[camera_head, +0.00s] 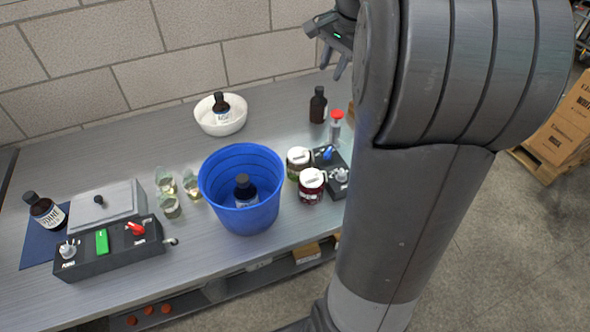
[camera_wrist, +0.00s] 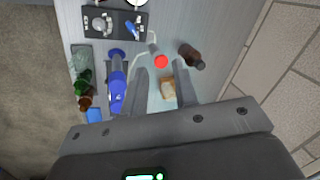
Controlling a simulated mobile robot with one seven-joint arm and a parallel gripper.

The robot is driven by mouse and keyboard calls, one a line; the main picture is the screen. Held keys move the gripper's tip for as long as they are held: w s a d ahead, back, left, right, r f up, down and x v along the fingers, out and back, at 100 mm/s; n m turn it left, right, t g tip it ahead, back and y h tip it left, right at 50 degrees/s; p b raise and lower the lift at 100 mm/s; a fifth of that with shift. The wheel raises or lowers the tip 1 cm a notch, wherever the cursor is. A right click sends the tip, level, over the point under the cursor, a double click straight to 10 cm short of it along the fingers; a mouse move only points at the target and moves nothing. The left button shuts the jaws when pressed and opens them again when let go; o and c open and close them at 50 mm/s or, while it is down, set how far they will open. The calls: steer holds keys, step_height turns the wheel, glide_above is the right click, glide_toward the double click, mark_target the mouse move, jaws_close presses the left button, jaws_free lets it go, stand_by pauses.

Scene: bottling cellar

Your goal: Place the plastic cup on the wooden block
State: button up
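My gripper (camera_wrist: 161,75) is open, with its two fingers apart and nothing visible held between them. In the head view my gripper (camera_head: 337,62) hangs above the back right of the bench, partly hidden by my arm. A small tan wooden block (camera_wrist: 168,88) shows between and below the fingers in the wrist view, on a pale bluish surface. In the head view only a brownish sliver beside my arm may be it.
A red-capped shaker (camera_wrist: 161,62) and a brown bottle (camera_wrist: 190,55) stand close to the block. A blue bottle (camera_wrist: 117,85) lies or stands left of the fingers. Two jars (camera_head: 311,186), a white bowl (camera_head: 221,124) and a control box (camera_head: 110,250) occupy the bench.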

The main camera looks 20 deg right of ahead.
steer(key=s+a+f+n+t, duration=0.1)
steer(key=s+a+f+n, duration=0.1)
steer(key=s+a+n, duration=0.4)
steer(key=s+a+f+n+t+h, duration=0.1)
steer(key=s+a+f+n, duration=0.1)
steer(key=s+a+n, duration=0.5)
steer(key=s+a, duration=0.5)
steer(key=s, duration=0.4)
steer(key=shift+s+a+f+t, duration=0.2)
steer(key=shift+s+f+t, duration=0.1)
steer(key=shift+f, duration=0.1)
steer(key=shift+o, duration=0.3)
steer(key=o, duration=0.8)
steer(key=shift+w, duration=0.1)
